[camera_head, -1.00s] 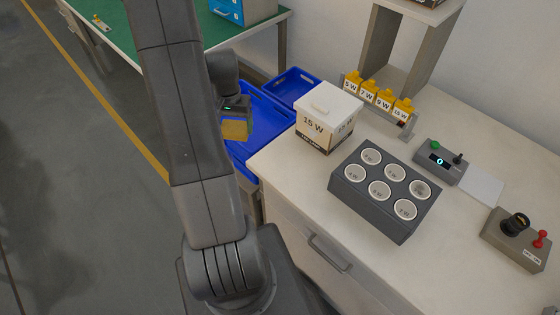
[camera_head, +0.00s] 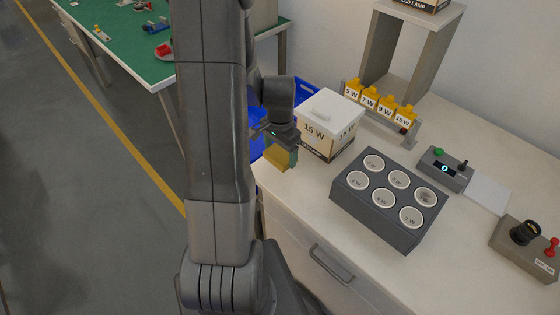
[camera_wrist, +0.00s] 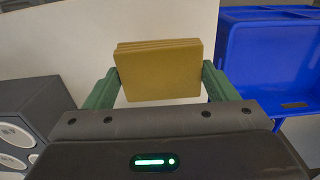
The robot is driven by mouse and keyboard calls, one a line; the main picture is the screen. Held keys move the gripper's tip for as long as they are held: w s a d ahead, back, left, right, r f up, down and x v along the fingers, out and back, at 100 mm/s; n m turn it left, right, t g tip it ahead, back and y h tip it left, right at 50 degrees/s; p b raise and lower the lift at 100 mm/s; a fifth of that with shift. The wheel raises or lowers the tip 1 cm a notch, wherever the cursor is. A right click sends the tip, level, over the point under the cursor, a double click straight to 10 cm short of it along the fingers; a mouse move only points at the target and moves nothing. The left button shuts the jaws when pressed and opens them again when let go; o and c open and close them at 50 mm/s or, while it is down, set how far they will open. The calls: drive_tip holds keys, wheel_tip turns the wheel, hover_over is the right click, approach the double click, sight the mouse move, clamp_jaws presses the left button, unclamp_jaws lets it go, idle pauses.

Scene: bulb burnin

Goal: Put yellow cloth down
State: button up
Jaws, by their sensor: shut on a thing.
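The yellow cloth (camera_wrist: 160,75) is a folded, flat, layered pad. My gripper (camera_wrist: 160,85) is shut on it, with a green finger at each side edge. In the head view my gripper (camera_head: 282,143) is at the left end of the white worktable (camera_head: 290,205), left of the 15 W lamp box. The cloth (camera_head: 279,158) hangs below the fingers there, near the table's left edge. I cannot tell whether it touches the tabletop.
The white lamp box (camera_head: 328,125) stands close to the right of my gripper. A dark six-hole block (camera_head: 350,205) is farther right. A blue bin (camera_wrist: 265,60) lies beyond the table edge. A rack of yellow-tagged parts (camera_head: 383,110) stands behind.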

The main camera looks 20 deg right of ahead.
sight(280, 161)
drive_tip(key=shift+f, duration=2.25)
drive_tip(key=shift+f, duration=0.2)
drive_tip(key=o, duration=1)
drive_tip(key=shift+r, duration=0.15)
wheel_tip(280, 161, up, 12)
drive_tip(key=shift+r, duration=0.1)
